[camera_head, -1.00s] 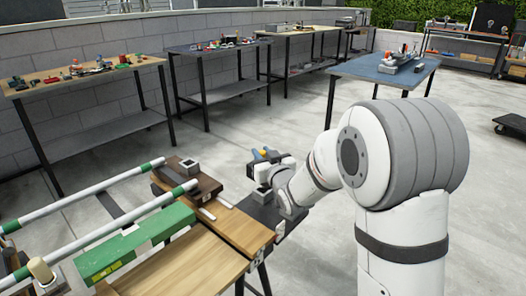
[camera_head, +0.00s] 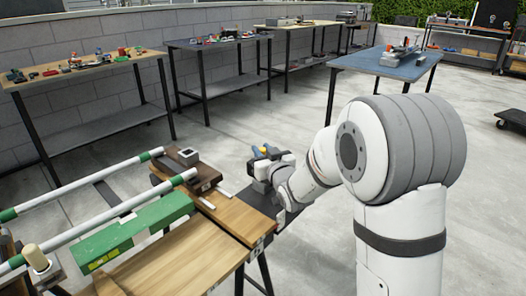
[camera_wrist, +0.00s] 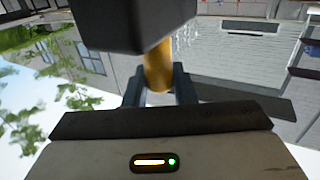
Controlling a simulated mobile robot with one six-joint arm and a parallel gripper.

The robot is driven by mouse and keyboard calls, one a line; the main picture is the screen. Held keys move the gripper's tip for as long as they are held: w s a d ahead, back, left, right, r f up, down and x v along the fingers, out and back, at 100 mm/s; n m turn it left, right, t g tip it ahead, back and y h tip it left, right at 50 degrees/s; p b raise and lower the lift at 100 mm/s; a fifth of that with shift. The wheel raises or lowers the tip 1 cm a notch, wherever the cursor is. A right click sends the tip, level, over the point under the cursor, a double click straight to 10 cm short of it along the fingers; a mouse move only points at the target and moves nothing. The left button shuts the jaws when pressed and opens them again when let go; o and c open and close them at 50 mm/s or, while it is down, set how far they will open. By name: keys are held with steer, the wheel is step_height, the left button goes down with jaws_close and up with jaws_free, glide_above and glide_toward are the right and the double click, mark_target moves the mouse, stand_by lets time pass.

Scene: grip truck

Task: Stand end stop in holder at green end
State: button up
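My gripper (camera_head: 264,156) is at the middle of the head view, above the dark table part right of the wooden bench. In the wrist view, its two fingers (camera_wrist: 158,88) stand on either side of a yellow round peg, which joins a dark block. A cream peg (camera_head: 36,258) stands at the lower left. Which holder is meant is unclear.
White rails with green bands (camera_head: 100,221) run across the bench, beside a green beam (camera_head: 135,231). The bare wooden bench top (camera_head: 180,265) lies in front. Tables with small parts (camera_head: 80,66) line the wall. A blue table (camera_head: 385,66) stands behind, with open floor around it.

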steer(key=o, duration=0.5)
step_height(320, 180, up, 10)
steer(key=p, duration=0.3)
steer(key=shift+f, duration=0.2)
steer(key=shift+r, duration=0.15)
